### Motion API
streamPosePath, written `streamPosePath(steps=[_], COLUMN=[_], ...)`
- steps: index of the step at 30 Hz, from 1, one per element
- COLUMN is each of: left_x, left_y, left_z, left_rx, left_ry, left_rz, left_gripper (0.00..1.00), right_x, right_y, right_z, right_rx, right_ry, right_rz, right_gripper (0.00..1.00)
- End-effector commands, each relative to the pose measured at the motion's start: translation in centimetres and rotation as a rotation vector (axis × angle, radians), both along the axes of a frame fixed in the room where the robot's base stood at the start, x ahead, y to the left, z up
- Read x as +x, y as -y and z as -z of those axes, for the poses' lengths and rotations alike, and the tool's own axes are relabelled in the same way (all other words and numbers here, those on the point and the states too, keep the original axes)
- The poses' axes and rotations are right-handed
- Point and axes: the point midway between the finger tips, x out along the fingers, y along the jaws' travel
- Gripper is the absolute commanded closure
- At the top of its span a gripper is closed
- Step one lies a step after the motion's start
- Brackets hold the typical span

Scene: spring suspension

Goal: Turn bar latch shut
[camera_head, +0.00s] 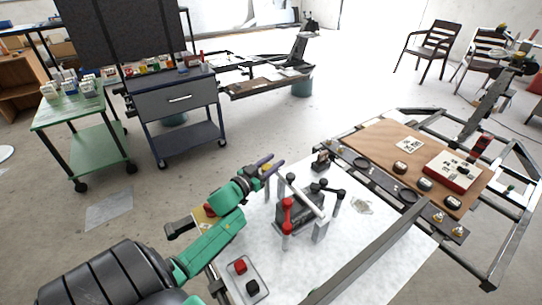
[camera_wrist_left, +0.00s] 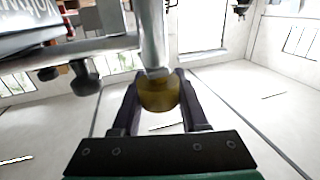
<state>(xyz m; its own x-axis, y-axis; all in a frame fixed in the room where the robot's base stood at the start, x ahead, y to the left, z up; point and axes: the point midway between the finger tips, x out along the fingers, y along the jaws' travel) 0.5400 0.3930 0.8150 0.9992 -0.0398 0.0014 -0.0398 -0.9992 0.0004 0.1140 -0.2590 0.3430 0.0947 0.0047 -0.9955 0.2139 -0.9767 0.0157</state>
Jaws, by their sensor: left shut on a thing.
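The latch device (camera_head: 302,212) stands on the white table, with a pale metal bar (camera_head: 306,196) running diagonally across its top, a red upright handle (camera_head: 287,216) and several black knobs. My left gripper (camera_head: 274,166) is at the far left end of the device, its purple fingers near the bar. In the left wrist view, the fingers (camera_wrist_left: 160,104) are shut on a brass-coloured knob (camera_wrist_left: 158,90) at the end of a metal rod (camera_wrist_left: 152,35). The knob is not clear in the head view. My right gripper is not in view.
A small tray (camera_head: 243,277) with red and black blocks lies at the table's front left. A brown board (camera_head: 385,146) with dials and a red-edged box (camera_head: 452,171) is at the right. A long metal beam (camera_head: 372,260) crosses the front right. Bare white table (camera_head: 290,270) lies before the device.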

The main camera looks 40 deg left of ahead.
Motion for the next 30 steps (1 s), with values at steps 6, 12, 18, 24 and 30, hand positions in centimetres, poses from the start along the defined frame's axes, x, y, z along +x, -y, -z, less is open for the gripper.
streamPosePath(steps=[6,12,18,24,30], left_x=[0.0,0.0,0.0,-0.9,-5.0], left_y=[0.0,0.0,0.0,0.0,-0.2], left_z=[0.0,0.0,0.0,0.1,0.2], left_rx=[-0.001,-0.001,0.000,-0.001,-0.001], left_ry=[0.001,0.001,0.001,-0.001,-0.004], left_rz=[0.008,0.007,0.007,0.006,0.006], left_gripper=[1.00,0.27,0.27,0.27,0.27], right_x=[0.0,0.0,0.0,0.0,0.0], right_y=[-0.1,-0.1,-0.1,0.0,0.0], right_z=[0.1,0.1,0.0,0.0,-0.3], right_rx=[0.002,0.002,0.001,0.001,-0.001], right_ry=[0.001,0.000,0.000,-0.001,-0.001], right_rz=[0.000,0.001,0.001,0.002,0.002], right_gripper=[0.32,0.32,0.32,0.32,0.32])
